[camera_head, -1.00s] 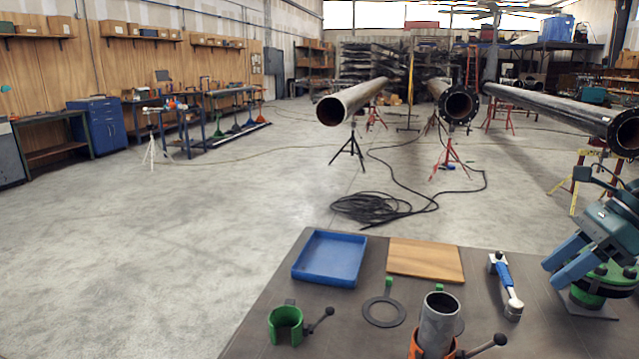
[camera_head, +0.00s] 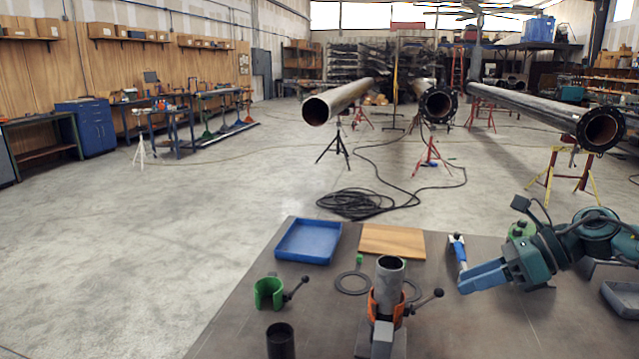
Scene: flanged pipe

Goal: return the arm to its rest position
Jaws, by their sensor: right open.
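My right arm comes in from the right edge. Its gripper (camera_head: 468,287) has blue fingers that point left over the dark table (camera_head: 470,330). The jaws are open, and I see nothing held between them. The fingers are close to the blue-handled tool (camera_head: 457,248) and cover its lower part in the picture; I cannot tell whether they touch it. A grey pipe piece (camera_head: 390,272) stands upright in an orange clamp (camera_head: 386,306) left of the gripper. My left gripper is not in view.
On the table are a blue tray (camera_head: 308,242), a wooden board (camera_head: 392,241), a green clamp (camera_head: 268,293), a ring gasket (camera_head: 352,283), a dark cylinder (camera_head: 281,343) and a grey tray (camera_head: 622,299). A green round part (camera_head: 521,230) sits behind my arm. Long pipes (camera_head: 341,100) rest on stands beyond.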

